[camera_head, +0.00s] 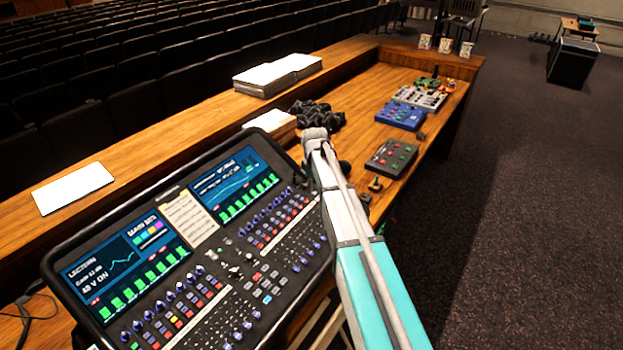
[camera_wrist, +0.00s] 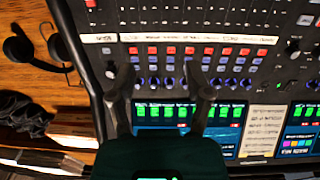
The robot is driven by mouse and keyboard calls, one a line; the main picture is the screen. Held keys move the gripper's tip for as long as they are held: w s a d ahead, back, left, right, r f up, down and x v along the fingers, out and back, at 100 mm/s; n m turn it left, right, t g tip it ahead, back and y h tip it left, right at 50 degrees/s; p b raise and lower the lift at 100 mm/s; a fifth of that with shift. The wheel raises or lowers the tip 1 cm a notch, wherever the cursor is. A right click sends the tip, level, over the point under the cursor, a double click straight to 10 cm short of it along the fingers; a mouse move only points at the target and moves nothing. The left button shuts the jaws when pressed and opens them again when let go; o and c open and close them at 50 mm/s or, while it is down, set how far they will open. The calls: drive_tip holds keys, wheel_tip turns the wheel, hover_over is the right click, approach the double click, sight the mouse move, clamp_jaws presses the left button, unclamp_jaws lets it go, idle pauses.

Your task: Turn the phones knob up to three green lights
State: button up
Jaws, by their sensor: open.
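The mixing desk (camera_head: 208,245) has two lit screens, rows of knobs, coloured buttons and faders; it fills most of the wrist view (camera_wrist: 268,72). My gripper (camera_wrist: 157,70) is open and empty over the knob row near one screen's edge in the wrist view. I cannot read which knob is phones. Green level bars show on the screen (camera_wrist: 160,112). My arm hides the gripper in the head view.
A blue box (camera_head: 400,115), a dark button box (camera_head: 391,158) and cups (camera_head: 445,45) stand on the wooden counter beyond the desk. Black headphones (camera_wrist: 40,45) lie left of the desk in the wrist view. A paper sheet (camera_head: 73,187) lies on the left ledge.

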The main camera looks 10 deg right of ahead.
drive_tip(key=s+m, duration=0.3)
drive_tip(key=s, duration=0.7)
drive_tip(key=shift+s+d+f+m+b, duration=0.15)
drive_tip(key=shift+s+f+m+b, duration=0.2)
drive_tip(key=shift+f+m+b, duration=0.1)
drive_tip(key=s+f+m+b, duration=0.2)
drive_tip(key=s, duration=0.7)
drive_tip(key=s+f+m+b, duration=0.3)
drive_tip(key=s, duration=0.6)
drive_tip(key=shift+m, duration=0.25)
drive_tip(key=w+r+n+p, duration=0.3)
drive_tip(key=w+n, duration=0.1)
drive_tip(key=w, duration=1.9)
drive_tip(key=w+r+n+p, duration=0.3)
drive_tip(key=w+n, duration=0.1)
drive_tip(key=w, duration=1.9)
drive_tip(key=shift+w+g, duration=0.4)
drive_tip(key=shift+f, duration=0.2)
